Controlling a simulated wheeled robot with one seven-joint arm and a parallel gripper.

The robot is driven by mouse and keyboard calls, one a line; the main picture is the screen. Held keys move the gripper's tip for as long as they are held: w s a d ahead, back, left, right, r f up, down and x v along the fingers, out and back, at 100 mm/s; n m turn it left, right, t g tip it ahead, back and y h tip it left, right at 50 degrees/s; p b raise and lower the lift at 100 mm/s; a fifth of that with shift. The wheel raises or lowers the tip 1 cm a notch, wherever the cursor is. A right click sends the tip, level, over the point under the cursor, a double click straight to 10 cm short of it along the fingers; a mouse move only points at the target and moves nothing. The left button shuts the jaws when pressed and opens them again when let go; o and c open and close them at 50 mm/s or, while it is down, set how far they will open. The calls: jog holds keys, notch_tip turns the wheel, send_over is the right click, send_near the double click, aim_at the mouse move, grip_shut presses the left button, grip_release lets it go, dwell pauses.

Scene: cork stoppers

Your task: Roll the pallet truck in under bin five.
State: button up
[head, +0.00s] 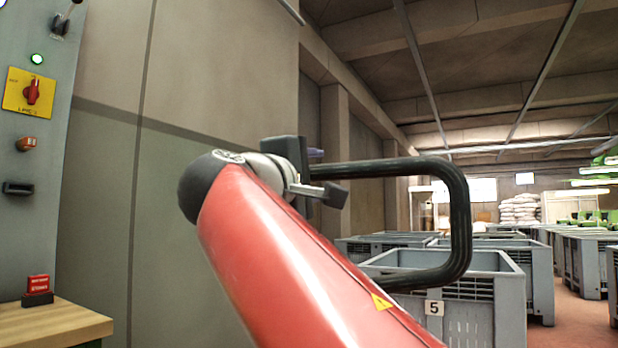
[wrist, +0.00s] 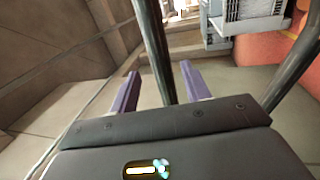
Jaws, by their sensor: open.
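Bin five (head: 508,312) is a grey open-topped plastic bin with slotted walls and a "5" label, at the lower right of the head view. The pallet truck shows only by its black loop handle (head: 461,215), standing between me and bin five. Its forks and body are out of sight. My gripper (head: 322,172) is at the left end of the handle's upper bar. In the wrist view a dark bar of the handle (wrist: 153,45) runs between the two purple fingers of my gripper (wrist: 160,78), which are open and apart. Contact cannot be told.
More grey bins (head: 585,262) stand behind and to the right on a reddish floor. A panel with a red-and-yellow switch (head: 32,92) and a wooden bench (head: 50,326) are close at left. A wall runs along the left. White sacks (head: 520,208) are stacked far back.

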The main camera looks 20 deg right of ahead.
aim_at(325, 173)
jog(key=p+x, duration=0.1)
jog(key=x, duration=0.4)
jog(key=shift+w+d, duration=0.2)
jog(key=shift+d, duration=0.1)
grip_shut()
